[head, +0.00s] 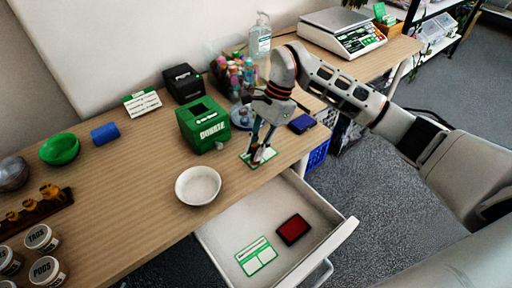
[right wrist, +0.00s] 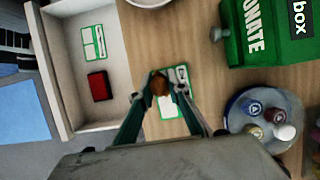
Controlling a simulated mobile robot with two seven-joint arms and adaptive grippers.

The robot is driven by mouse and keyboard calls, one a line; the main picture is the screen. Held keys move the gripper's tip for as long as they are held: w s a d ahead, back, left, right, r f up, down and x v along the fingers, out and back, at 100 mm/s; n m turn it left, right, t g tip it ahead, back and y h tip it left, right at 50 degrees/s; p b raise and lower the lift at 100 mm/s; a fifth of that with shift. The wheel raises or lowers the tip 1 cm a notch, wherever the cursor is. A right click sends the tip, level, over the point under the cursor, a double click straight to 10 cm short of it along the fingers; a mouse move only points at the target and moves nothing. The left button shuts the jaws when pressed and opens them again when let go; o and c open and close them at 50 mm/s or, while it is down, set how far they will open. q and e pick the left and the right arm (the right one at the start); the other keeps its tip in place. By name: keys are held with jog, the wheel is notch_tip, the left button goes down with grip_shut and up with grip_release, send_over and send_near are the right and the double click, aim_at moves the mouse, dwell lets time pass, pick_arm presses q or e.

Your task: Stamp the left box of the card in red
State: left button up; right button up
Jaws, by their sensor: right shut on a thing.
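A white card with a green border (head: 265,155) lies on the table near its front edge; it also shows in the right wrist view (right wrist: 169,107). My right gripper (head: 255,146) points down over this card. It is shut on a stamp with a round brown knob (right wrist: 160,84). The stamp's lower end is hidden, so I cannot tell whether it touches the card. A red ink pad (head: 293,229) lies in the open drawer (head: 220,237), beside another green-bordered card (head: 256,257). A dark blue pad (head: 302,123) lies on the table, right of my gripper. My left gripper is out of view.
A green donation box (head: 203,125) and a white bowl (head: 198,186) stand left of the card. A round caddy (right wrist: 265,118) with bottles stands close to my gripper. A scale (head: 341,32) is farther back.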

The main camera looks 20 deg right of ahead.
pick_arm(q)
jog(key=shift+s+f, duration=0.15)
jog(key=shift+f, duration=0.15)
pick_arm(e)
jog(key=shift+f, duration=0.5)
dwell(0.4)
notch_tip(320, 180, up, 2)
jog(key=shift+w+p, duration=0.1)
jog(key=shift+p, duration=0.2)
jog(key=shift+r+p, duration=1.35)
jog(key=shift+r, duration=1.25)
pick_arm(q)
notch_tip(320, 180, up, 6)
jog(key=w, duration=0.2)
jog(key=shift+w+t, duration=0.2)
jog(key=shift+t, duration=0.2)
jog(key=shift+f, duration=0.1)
